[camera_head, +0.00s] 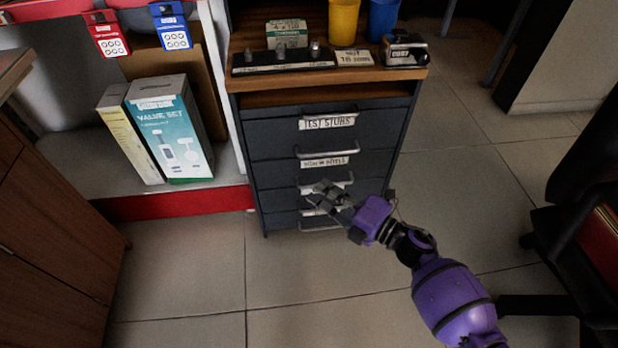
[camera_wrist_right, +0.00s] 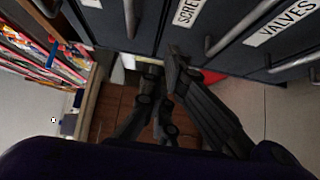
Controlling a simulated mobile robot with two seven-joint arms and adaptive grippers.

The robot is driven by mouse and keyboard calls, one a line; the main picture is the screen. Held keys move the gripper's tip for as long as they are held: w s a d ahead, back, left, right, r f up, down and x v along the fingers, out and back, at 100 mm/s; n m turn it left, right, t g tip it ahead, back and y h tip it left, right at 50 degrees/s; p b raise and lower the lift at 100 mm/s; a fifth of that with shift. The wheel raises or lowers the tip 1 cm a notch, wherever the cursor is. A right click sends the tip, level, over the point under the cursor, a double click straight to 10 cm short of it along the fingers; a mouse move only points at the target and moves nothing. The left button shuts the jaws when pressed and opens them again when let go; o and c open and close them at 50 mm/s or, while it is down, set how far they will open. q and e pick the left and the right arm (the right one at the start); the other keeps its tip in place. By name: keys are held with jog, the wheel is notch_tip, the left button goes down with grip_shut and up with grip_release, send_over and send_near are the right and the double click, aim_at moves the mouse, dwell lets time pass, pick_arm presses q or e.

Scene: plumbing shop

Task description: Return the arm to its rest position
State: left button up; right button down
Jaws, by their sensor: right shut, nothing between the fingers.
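My right arm (camera_head: 452,300) is purple and reaches in from the lower right of the head view. Its gripper (camera_head: 322,194) is in front of the lower drawers of a dark drawer cabinet (camera_head: 262,150). The gripper is shut and empty; its dark fingers also show in the wrist view (camera_wrist_right: 160,72), close to the drawer fronts. I cannot tell whether the fingers touch a handle. The gripper hides part of the lower drawer labels. The drawers look closed. My left gripper does not show.
The cabinet's wooden top holds a yellow cup (camera_head: 343,22), a blue cup (camera_head: 383,20) and small items. A valve set box (camera_head: 170,130) stands on a shelf at left. A wooden cabinet (camera_head: 50,240) is at the left edge. A dark chair (camera_head: 585,190) is at right. The tiled floor between is clear.

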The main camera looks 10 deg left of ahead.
jog(key=p+v, duration=0.1)
jog(key=v, duration=0.4)
jog(key=shift+s+d+f, duration=0.15)
jog(key=shift+s+d, duration=0.05)
jog(key=shift+d, duration=0.15)
